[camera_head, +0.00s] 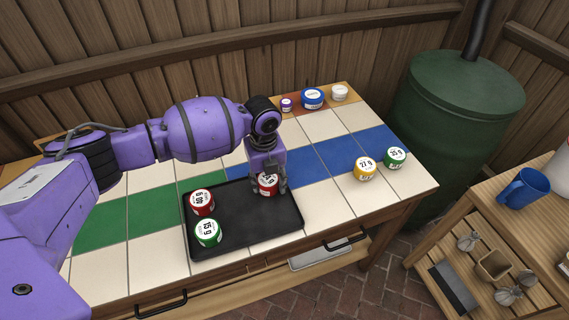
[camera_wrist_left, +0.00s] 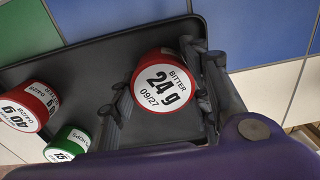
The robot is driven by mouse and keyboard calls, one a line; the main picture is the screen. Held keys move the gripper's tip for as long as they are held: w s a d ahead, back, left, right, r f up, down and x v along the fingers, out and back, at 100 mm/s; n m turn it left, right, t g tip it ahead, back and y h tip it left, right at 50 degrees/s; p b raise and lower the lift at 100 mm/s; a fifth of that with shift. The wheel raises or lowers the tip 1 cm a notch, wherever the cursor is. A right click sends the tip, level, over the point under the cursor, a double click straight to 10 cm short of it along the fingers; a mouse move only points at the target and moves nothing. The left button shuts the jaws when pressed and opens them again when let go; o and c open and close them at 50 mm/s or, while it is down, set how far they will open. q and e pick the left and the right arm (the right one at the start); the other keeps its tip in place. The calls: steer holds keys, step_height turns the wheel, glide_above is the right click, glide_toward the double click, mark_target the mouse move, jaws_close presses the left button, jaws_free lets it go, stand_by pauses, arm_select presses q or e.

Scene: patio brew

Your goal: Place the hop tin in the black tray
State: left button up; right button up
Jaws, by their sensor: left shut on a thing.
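My left gripper (camera_head: 269,187) is shut on a red tin (camera_head: 267,181) over the back right part of the black tray (camera_head: 252,235). In the left wrist view the held red tin (camera_wrist_left: 163,80) has a white label reading "BITTER 24 g 09/27", with a finger on either side. I cannot tell whether its base touches the tray. Another red tin (camera_head: 202,201), marked 40 g in the wrist view, and a green tin (camera_head: 207,232), marked 15, stand in the tray's left part. My right gripper is not in view.
A yellow tin (camera_head: 364,168) and a green 35 g tin (camera_head: 395,157) stand on the tiles at right. A purple tin (camera_head: 286,104), a blue tin (camera_head: 312,98) and a white tin (camera_head: 340,92) stand at the back. A blue mug (camera_head: 526,188) is on the side shelf.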

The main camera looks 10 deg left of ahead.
mark_target(267, 179)
arm_select(q)
steer(key=shift+f, duration=0.1)
steer(key=o, duration=1)
steer(key=shift+o, duration=0.7)
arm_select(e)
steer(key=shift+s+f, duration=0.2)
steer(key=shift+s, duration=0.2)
arm_select(q)
steer(key=shift+r, duration=0.25)
step_height(267, 179, up, 10)
steer(key=shift+r, duration=0.95)
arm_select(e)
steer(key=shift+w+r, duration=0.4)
